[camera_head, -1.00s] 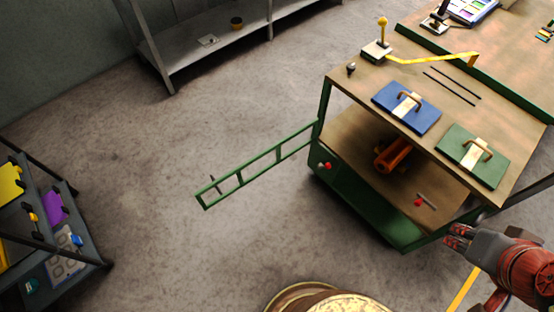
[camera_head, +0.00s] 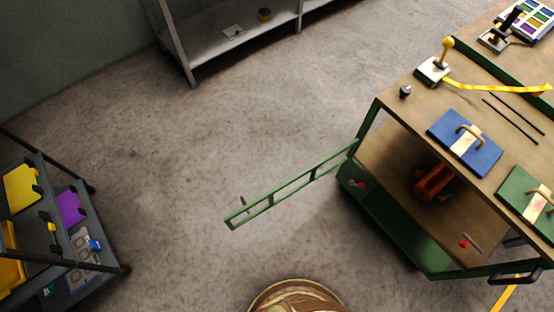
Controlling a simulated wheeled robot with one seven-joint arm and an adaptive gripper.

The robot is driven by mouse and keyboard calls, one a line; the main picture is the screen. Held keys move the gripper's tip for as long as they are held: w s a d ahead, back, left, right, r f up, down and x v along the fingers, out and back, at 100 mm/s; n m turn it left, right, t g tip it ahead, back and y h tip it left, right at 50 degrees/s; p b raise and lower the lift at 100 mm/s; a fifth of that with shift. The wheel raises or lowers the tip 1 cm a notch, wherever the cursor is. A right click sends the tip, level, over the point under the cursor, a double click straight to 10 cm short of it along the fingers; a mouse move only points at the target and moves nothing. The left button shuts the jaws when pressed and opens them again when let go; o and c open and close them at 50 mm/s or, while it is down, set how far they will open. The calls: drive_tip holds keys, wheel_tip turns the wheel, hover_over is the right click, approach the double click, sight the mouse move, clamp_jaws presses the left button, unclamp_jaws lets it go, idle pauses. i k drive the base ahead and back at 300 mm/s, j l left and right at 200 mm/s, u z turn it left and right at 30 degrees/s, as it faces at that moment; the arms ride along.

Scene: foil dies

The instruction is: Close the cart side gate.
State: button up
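The cart (camera_head: 388,222) is green with wooden shelves and stands at the right. Its side gate (camera_head: 290,186), a green ladder-like frame, is hinged at the cart's left corner post and swung out to the left over open floor. A red-knobbed catch (camera_head: 464,243) sits on the lower shelf's near right corner, and another red knob (camera_head: 361,185) is near the hinge post. My gripper is out of view.
A blue panel (camera_head: 465,143) and a green panel (camera_head: 528,196) lie on the cart top. A dark rack (camera_head: 60,225) stands at left, a grey shelf (camera_head: 230,45) at the back. Floor around the gate is clear. A round brassy part (camera_head: 297,298) shows at the bottom.

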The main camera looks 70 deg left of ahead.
sight(313, 169)
drive_tip(key=k+j, duration=0.15)
drive_tip(key=j, duration=0.2)
drive_tip(key=k+j, duration=0.15)
drive_tip(key=j, duration=0.25)
drive_tip(key=k+j, duration=0.15)
drive_tip(key=j, duration=0.2)
drive_tip(key=k+j, duration=0.2)
drive_tip(key=j, duration=0.2)
drive_tip(key=k+j, duration=0.15)
drive_tip(key=j, duration=0.2)
drive_tip(key=k+j, duration=0.15)
drive_tip(key=j, duration=0.25)
drive_tip(key=k+j, duration=0.15)
drive_tip(key=j, duration=0.2)
drive_tip(key=k+j, duration=0.15)
drive_tip(key=j, duration=0.25)
drive_tip(key=k+l, duration=0.15)
drive_tip(key=l, duration=0.25)
drive_tip(key=k+l, duration=0.15)
drive_tip(key=l, duration=0.25)
drive_tip(key=k+l, duration=0.1)
drive_tip(key=l, duration=0.25)
drive_tip(key=k+l, duration=0.15)
drive_tip(key=l, duration=0.25)
drive_tip(key=u, duration=0.05)
